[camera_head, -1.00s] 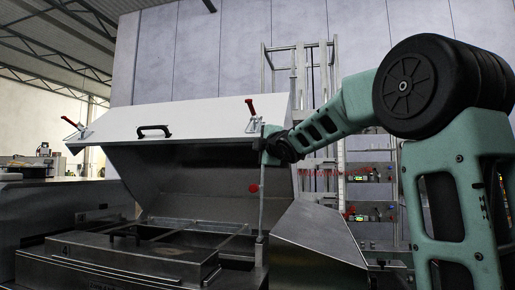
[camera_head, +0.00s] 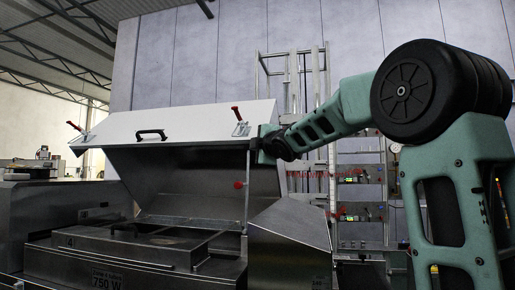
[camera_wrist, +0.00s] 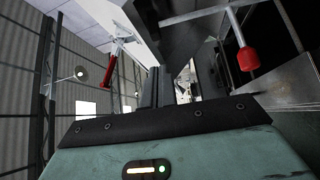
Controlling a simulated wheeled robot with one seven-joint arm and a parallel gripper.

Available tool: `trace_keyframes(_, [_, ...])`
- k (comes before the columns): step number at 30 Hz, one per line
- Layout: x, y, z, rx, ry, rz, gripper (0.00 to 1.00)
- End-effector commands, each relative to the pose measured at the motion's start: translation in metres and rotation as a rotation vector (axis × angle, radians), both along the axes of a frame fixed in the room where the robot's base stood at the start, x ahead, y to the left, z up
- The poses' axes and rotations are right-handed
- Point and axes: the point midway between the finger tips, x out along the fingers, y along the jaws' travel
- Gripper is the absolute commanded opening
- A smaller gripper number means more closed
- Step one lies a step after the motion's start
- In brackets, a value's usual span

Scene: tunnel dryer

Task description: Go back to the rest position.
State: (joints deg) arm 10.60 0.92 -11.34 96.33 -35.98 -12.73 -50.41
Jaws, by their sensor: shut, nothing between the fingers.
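My arm reaches left across the head view, with its end close to the right edge of the dryer's raised lid (camera_head: 190,122). My gripper (camera_wrist: 157,78) shows in the wrist view as dark fingers close together, with nothing held. In the head view its fingers are hard to make out against the lid. The lid is white outside and carries a black handle (camera_head: 151,134) and red-handled latches. A thin rod with a red knob (camera_wrist: 248,58) is at the right of the wrist view; I cannot tell how far it is from my gripper.
The metal dryer body (camera_head: 135,262) stands open below the lid. A sloped metal housing (camera_head: 290,240) stands right of it, under my arm. A tall frame with red and green fittings (camera_head: 357,180) is behind my arm. Another machine (camera_head: 45,215) is at the left.

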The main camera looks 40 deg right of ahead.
Motion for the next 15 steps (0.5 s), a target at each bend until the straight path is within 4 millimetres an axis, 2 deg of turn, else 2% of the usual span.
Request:
trace_keyframes(13, [0.0,0.0,0.0,0.0,0.0,0.001,0.0])
trace_keyframes(15, [0.003,0.011,-0.01,0.036,0.017,0.014,0.0])
